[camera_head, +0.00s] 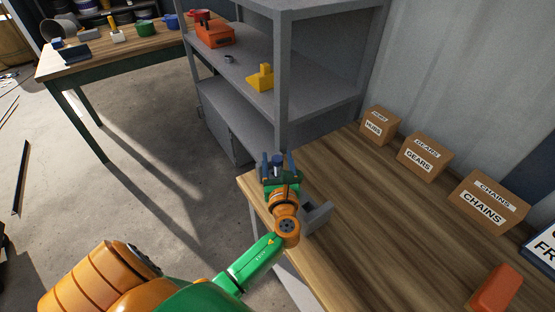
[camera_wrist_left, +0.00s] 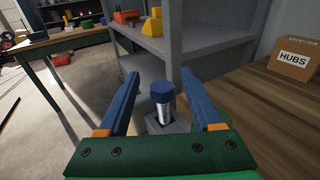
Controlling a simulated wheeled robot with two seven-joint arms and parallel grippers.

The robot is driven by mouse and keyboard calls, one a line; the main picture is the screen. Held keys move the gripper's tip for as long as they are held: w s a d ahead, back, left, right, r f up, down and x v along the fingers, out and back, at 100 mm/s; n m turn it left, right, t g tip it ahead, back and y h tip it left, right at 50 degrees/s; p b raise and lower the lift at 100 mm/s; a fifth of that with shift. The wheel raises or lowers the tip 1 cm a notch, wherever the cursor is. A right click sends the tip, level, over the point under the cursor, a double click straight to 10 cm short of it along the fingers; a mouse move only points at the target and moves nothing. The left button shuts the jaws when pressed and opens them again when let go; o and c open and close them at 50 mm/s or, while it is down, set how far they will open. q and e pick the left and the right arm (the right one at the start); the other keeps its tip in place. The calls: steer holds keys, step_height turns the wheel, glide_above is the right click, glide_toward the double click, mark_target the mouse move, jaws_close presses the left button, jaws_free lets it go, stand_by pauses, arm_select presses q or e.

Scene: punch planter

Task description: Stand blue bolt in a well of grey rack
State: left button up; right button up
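The blue bolt (camera_wrist_left: 161,97) has a blue hex head and a silver shank. In the left wrist view its lower end is in a dark square well of the grey rack (camera_wrist_left: 181,126), and it stands nearly upright. In the head view the bolt (camera_head: 277,160) shows between my left fingers, and part of the grey rack (camera_head: 319,217) shows beside my wrist. My left gripper (camera_wrist_left: 160,98) is open, one finger on each side of the bolt with visible gaps. It also shows in the head view (camera_head: 278,163). My right gripper is in neither view.
The wooden table (camera_head: 370,235) carries cardboard boxes, among them a chains box (camera_head: 487,203), along its far side, and an orange block (camera_head: 495,288). A grey shelf unit (camera_head: 320,90) stands behind, holding a yellow object (camera_head: 262,79). The table's middle is clear.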

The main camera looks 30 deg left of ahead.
arm_select(q)
steer(key=shift+f, duration=0.1)
steer(key=v, duration=0.7)
steer(key=shift+s+d, duration=0.1)
stand_by(0.4)
